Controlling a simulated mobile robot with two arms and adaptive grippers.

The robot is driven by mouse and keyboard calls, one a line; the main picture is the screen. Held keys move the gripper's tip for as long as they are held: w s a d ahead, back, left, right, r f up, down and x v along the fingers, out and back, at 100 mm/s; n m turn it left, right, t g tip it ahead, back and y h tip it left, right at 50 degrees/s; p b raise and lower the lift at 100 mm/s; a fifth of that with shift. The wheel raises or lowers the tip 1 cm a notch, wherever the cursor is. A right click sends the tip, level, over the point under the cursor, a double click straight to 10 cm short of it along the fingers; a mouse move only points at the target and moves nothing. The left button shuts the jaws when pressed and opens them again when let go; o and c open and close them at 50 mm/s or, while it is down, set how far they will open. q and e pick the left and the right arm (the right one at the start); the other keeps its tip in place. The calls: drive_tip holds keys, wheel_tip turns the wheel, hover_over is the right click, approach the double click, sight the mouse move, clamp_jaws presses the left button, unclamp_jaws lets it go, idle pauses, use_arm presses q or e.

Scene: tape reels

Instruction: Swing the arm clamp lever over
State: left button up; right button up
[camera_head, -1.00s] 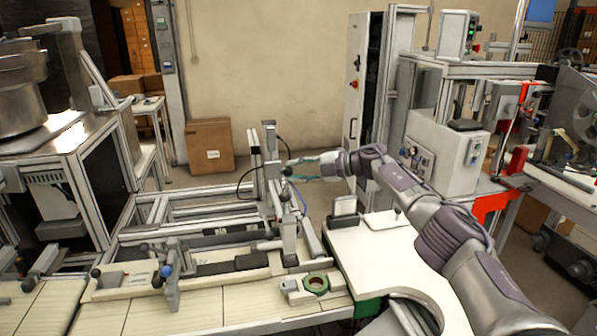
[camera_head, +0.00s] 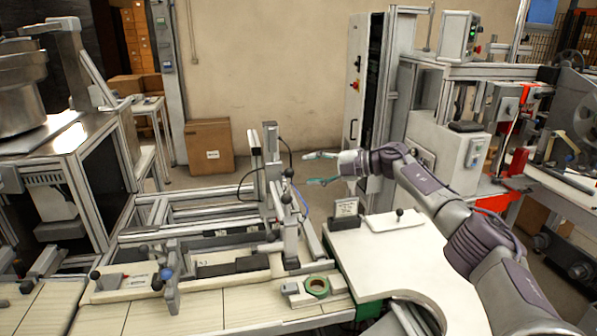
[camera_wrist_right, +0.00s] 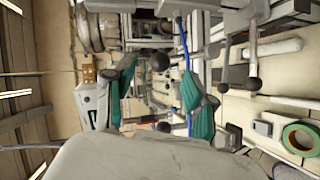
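My right gripper (camera_head: 312,168) reaches in from the right with its teal fingers spread apart and empty. It is a little right of the upright post (camera_head: 270,150) of the metal fixture. Dark ball knobs (camera_head: 288,172) on levers stick out by this post, left of the fingertips and apart from them in the head view. In the right wrist view, a dark ball knob (camera_wrist_right: 160,62) shows between the fingers of the right gripper (camera_wrist_right: 158,72), beyond their tips. I cannot tell for sure which lever is the arm clamp lever. My left gripper is not in view.
A green tape reel (camera_head: 317,287) lies on a small holder at the front of the bench. A white curved table (camera_head: 385,260) with a knobbed plate (camera_head: 397,221) and a small sign (camera_head: 345,212) stands below my right arm. A cardboard box (camera_head: 209,146) is on the floor behind.

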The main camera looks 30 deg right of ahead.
drive_tip(key=v, duration=0.7)
drive_tip(key=shift+r, duration=0.15)
